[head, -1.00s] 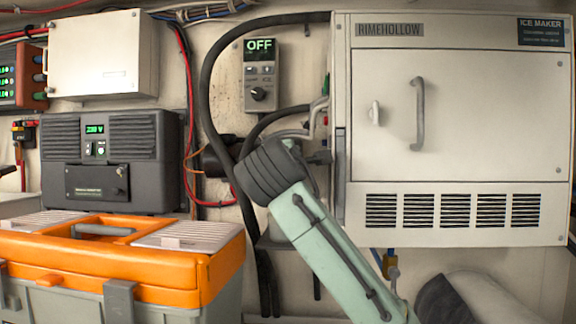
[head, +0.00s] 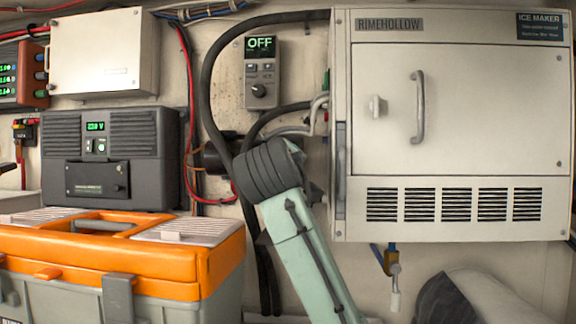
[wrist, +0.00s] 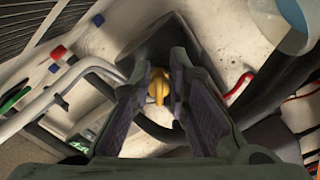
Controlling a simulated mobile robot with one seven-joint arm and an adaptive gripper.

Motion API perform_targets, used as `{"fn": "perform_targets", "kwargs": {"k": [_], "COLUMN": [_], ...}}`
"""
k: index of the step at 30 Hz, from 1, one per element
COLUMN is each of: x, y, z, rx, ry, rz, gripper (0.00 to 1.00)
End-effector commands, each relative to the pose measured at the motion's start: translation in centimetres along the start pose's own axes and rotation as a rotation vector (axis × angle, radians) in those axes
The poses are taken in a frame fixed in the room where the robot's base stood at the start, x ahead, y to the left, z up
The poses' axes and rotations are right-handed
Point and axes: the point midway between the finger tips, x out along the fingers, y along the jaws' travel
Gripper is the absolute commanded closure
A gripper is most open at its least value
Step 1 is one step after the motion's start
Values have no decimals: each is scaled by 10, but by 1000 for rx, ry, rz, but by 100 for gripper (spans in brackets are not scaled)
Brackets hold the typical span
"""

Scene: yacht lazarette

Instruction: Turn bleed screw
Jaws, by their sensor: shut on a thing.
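In the wrist view my gripper (wrist: 160,84) has its two dark fingers on either side of a small brass-yellow screw (wrist: 158,92), and it is shut on it. The screw looks like the bleed screw and stands in front of a dark rounded body (wrist: 158,42). Its turn angle is hard to read. In the head view my green arm hides the gripper and the screw. A dark cylindrical body (head: 213,157) shows left of the arm, beside the ice maker (head: 460,110).
White pipes (wrist: 60,97) and a dark hose (wrist: 262,92) run close to the fingers. In the head view an orange-lidded toolbox (head: 100,262) stands at lower left. A control panel reading OFF (head: 260,72) hangs on the wall. A blue-handled valve (head: 388,262) sits below the ice maker.

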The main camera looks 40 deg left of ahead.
Motion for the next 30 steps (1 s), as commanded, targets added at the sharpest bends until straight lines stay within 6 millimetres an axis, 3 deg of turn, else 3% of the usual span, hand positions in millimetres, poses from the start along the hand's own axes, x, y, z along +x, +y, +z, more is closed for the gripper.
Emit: {"fn": "perform_targets", "kwargs": {"k": [9,23,24,30], "x": [-1,-1,-1,-1], "y": [1,2,2,1], "z": [-1,-1,-1,0], "rx": [97,110,110,109], "ry": [3,3,3,2], "rz": [6,7,7,5], "gripper": [100,100,83,70]}}
